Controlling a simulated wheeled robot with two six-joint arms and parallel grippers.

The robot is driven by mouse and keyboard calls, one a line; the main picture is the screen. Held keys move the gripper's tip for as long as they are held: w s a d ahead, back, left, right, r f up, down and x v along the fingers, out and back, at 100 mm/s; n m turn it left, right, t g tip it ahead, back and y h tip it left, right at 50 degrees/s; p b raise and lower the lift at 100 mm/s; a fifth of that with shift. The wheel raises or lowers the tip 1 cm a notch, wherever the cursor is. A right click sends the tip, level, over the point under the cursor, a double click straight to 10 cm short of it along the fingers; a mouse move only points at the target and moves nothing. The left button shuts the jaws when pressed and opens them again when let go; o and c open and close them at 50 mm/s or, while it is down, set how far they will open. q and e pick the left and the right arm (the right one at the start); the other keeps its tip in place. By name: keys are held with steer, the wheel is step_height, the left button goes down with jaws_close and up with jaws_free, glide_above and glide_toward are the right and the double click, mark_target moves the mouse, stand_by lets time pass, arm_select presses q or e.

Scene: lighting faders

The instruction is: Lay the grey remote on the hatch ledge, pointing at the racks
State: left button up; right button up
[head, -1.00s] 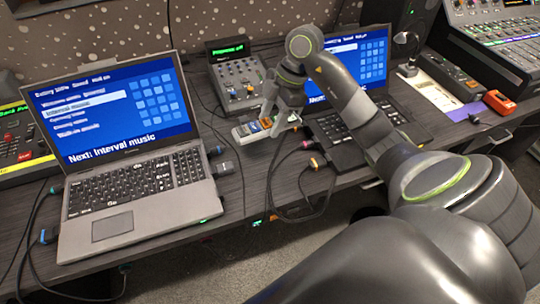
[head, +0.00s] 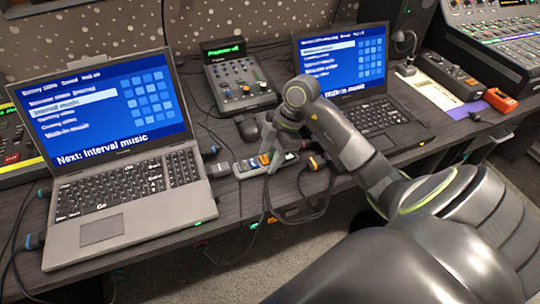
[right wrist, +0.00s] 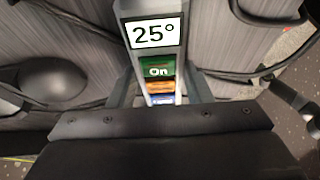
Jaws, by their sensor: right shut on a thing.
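The grey remote shows in the right wrist view (right wrist: 155,52) with a white "25°" display, a green "On" button, and orange and blue buttons below. In the head view its pale end (head: 246,168) sticks out to the left of my right gripper (head: 271,160). My right gripper is shut on the remote, with a dark finger on each side of it in the right wrist view. The remote is over the desk near its front edge; I cannot tell whether it touches the desk. My left gripper is not in view. I cannot make out a hatch ledge or racks.
An open laptop (head: 120,190) stands at left, another (head: 375,118) behind my right arm. A small fader box (head: 241,90) stands between them. Cables (head: 300,205) loop near the front edge. An orange device (head: 500,101) and a mixing desk (head: 490,45) are at right.

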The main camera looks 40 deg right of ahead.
steer(key=o, duration=1.1)
steer(key=shift+f, duration=0.1)
steer(key=shift+c, duration=0.2)
